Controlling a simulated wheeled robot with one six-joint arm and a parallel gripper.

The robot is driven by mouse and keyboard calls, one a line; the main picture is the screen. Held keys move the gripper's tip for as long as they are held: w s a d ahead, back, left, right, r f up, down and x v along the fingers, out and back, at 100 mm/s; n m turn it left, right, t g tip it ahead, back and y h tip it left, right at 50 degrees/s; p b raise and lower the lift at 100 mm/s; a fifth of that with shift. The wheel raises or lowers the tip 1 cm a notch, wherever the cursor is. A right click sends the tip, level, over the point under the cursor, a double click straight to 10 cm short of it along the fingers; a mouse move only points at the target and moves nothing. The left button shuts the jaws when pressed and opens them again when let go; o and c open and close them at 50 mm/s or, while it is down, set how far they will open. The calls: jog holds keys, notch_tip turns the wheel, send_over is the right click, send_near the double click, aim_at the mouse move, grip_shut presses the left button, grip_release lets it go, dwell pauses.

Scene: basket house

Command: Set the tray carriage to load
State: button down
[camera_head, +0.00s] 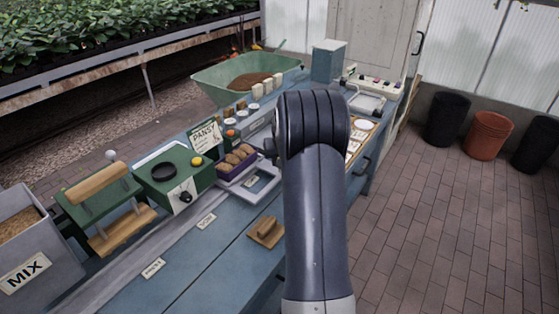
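A light grey open frame (266,189), which looks like the tray carriage, lies on the blue bench (222,262) just left of my arm. It sits at the far end of a pale track (130,270) running along the bench. Small labels stand beside the track: a near one (153,268) that seems to read PRESS and a middle one (206,221) that seems to read LOAD. Another label (250,182) lies by the frame, too small to read. My arm covers the middle of the view and may hide part of the frame's right side. My gripper is not visible.
A green press with wooden bars (103,205), a green box with a black dial (174,180) and a MIX bin (36,250) line the left side. A purple tray of brown lumps (236,160) is near the frame. A wooden block (265,232) lies on the bench.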

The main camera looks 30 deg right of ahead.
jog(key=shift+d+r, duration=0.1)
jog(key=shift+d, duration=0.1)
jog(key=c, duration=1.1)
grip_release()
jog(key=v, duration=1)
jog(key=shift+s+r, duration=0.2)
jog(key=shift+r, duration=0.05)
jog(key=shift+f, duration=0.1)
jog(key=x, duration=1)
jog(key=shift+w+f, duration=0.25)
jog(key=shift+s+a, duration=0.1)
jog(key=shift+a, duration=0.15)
